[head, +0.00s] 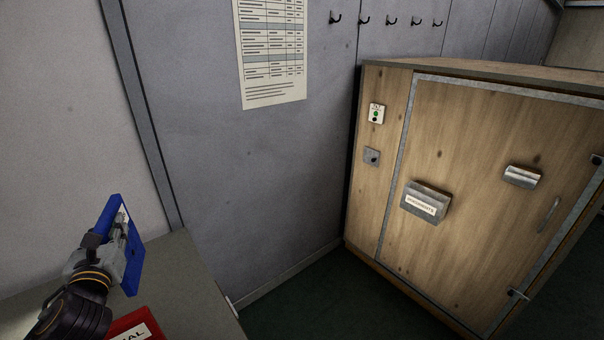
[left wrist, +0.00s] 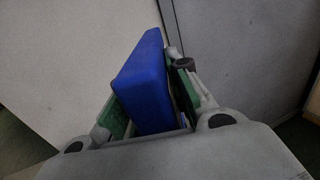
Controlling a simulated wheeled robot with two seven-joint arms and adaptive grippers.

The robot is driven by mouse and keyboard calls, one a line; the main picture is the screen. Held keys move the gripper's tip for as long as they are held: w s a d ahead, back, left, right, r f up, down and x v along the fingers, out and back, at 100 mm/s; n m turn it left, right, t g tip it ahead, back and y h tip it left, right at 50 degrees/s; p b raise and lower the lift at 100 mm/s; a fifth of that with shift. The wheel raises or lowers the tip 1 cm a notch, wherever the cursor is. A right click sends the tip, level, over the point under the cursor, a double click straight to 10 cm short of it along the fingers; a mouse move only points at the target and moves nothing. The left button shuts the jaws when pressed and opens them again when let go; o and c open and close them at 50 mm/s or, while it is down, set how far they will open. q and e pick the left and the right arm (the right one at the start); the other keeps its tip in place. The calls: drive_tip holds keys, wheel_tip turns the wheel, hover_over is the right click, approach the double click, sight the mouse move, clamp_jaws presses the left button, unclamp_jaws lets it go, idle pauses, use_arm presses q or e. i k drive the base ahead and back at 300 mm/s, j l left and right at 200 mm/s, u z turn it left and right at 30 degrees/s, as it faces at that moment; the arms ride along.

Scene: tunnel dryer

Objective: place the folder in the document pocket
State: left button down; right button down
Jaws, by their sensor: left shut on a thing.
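The blue folder (head: 130,261) is in my left gripper (head: 108,246) at the lower left of the head view, above a grey-topped surface. In the left wrist view the folder (left wrist: 144,84) stands between the two fingers of the left gripper (left wrist: 150,105), which is shut on it. The document pocket (head: 425,202) is a grey metal holder with a white label, fixed on the wooden door at the right. The folder is well apart from the pocket, to its left. My right gripper is not in view.
The grey surface (head: 188,285) bears a red item (head: 133,326) with a white label. The wooden dryer door (head: 470,150) also carries a second small metal holder (head: 522,176) and a handle (head: 549,214). A wall sheet (head: 271,52) and several hooks are above. Floor between is clear.

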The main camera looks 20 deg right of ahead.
sight(420, 213)
drive_tip(key=i+l+z, duration=0.1)
drive_tip(key=l, duration=0.3)
drive_tip(key=i+l+z, duration=0.1)
drive_tip(key=l, duration=0.25)
drive_tip(key=i+l+z, duration=0.1)
drive_tip(key=l, duration=0.25)
drive_tip(key=i+l+z, duration=0.1)
drive_tip(key=i+l, duration=0.2)
drive_tip(key=i+l+z, duration=0.35)
drive_tip(key=z, duration=0.2)
drive_tip(key=i+z, duration=0.2)
drive_tip(key=z, duration=0.2)
drive_tip(key=i+z, duration=0.2)
drive_tip(key=z, duration=0.2)
